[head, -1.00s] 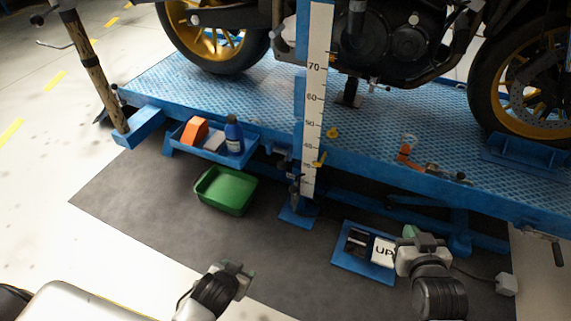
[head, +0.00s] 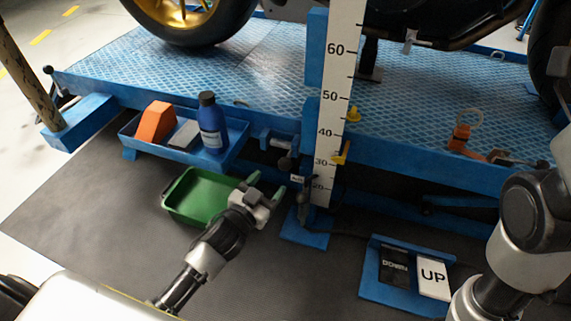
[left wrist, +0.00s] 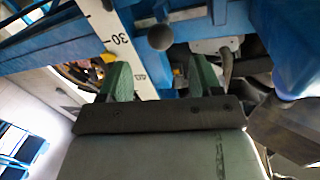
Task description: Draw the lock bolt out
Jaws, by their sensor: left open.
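The lock bolt appears to be the short rod with a dark round knob (head: 285,163) at the lift's front edge, just left of the white height scale (head: 335,120). In the left wrist view the dark ball knob (left wrist: 160,38) is ahead of and above the fingers. My left gripper (head: 268,187) is open and empty, just below and left of the knob, over the green bin's right edge. Its two green fingers (left wrist: 161,80) stand apart in the wrist view, with the knob beyond them and not touching. Of my right arm only links show, at the right.
A blue tray (head: 130,127) with an orange block, a grey box and a blue bottle (head: 212,125) is left of the knob. The green bin (head: 181,202) stands on the floor below. DOWN and UP pedals (head: 432,279) are at lower right. The blue lift (head: 240,75) carries a motorcycle.

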